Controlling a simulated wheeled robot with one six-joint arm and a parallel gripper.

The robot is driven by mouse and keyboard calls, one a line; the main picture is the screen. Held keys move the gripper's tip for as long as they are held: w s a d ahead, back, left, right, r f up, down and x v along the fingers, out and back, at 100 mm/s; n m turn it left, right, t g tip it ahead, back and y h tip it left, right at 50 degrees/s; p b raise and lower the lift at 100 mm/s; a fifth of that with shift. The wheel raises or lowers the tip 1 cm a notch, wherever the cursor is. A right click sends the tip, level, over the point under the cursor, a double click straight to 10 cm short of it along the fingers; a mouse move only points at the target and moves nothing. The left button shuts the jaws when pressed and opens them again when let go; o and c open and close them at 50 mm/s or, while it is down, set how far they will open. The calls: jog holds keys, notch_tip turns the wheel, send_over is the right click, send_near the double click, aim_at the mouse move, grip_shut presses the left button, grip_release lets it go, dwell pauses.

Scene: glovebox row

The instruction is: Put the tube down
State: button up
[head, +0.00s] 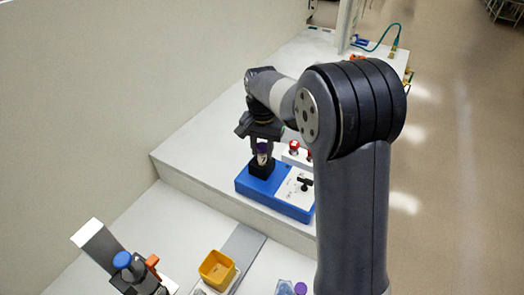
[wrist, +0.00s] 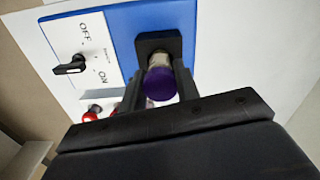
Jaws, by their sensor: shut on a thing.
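The tube (head: 262,158) has a purple cap and a pale body with a label. My gripper (head: 262,150) is shut on it from above, at the blue device. In the wrist view the purple cap (wrist: 159,84) shows between my two fingers (wrist: 160,92). The tube's lower end is at the black square holder (head: 262,168) on the blue device (head: 299,206); the holder also shows in the wrist view (wrist: 146,43). I cannot tell whether the tube's lower end is inside the holder or just above it.
The device has a white panel with a black OFF/ON switch (wrist: 70,67). Red-capped items (head: 294,146) stand behind it. The upper bench left of the device is clear.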

jog(key=shift+f, duration=0.8)
jog(key=shift+f, duration=0.2)
jog(key=o, duration=1)
notch_tip(320, 180, up, 12)
jog(key=shift+r+b, duration=0.2)
jog(key=shift+b, duration=0.1)
jog(key=shift+f, duration=0.1)
